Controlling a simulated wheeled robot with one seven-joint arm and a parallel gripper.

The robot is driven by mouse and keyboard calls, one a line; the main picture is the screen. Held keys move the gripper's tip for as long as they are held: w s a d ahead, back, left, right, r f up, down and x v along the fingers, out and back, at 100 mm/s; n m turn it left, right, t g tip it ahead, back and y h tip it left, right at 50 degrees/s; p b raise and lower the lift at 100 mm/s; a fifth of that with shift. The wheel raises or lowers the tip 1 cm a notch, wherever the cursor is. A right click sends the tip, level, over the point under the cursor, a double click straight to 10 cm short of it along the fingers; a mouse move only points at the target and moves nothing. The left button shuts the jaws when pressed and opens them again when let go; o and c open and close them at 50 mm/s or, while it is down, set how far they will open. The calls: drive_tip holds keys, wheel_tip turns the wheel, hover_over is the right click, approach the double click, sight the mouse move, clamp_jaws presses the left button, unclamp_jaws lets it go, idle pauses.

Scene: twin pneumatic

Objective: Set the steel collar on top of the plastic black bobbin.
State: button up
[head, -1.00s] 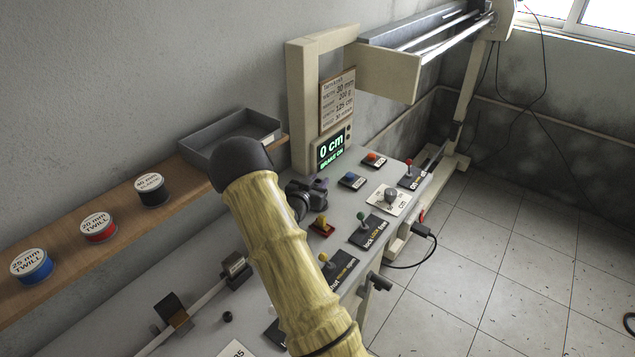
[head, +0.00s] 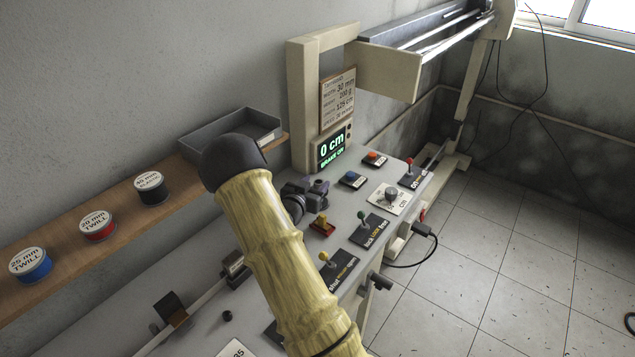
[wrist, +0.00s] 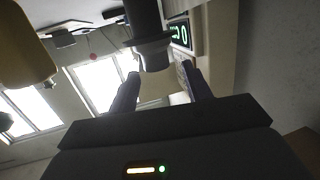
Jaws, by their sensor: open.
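A black bobbin (head: 150,189) with a white 40 mm label stands upright on the wooden shelf. My gripper (head: 315,188) is low over the grey control panel, partly hidden behind my forearm. In the wrist view, which looks upside down, its two fingers (wrist: 160,88) are apart. Between them, or just beyond, is a dark cylinder with a grey flanged part (wrist: 153,52), which may be the steel collar; I cannot tell for sure. No contact with the fingers is visible. The collar is not clearly identifiable in the head view.
A red spool (head: 98,227) and a blue spool (head: 30,265) share the shelf (head: 66,256) with a grey tray (head: 200,142). Levers, including a yellow-knobbed one (head: 321,219), stand close to the gripper. The lit display (head: 333,148) rises behind.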

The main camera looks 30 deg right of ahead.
drive_tip(key=b+v, duration=0.1)
drive_tip(key=v, duration=0.8)
drive_tip(key=shift+s+a, duration=0.2)
drive_tip(key=s+a+n+g+y, duration=0.1)
drive_tip(key=s+a+n+y, duration=0.15)
drive_tip(key=a+y, duration=0.4)
drive_tip(key=s+a+n+y, duration=0.25)
drive_tip(key=a+y, duration=0.25)
drive_tip(key=a, duration=0.3)
drive_tip(key=s+a+r+n+g+y, duration=0.1)
drive_tip(key=s+a+n+g, duration=0.1)
drive_tip(key=s, duration=0.5)
drive_tip(key=s+a+r+n+g+y, duration=0.1)
drive_tip(key=s+a+n+g, duration=0.1)
drive_tip(key=s, duration=0.6)
drive_tip(key=n+g, duration=0.1)
drive_tip(key=n, duration=0.1)
drive_tip(key=shift+s+a+r+n, duration=0.2)
drive_tip(key=shift+a+r+n, duration=0.05)
drive_tip(key=shift+a+n, duration=0.1)
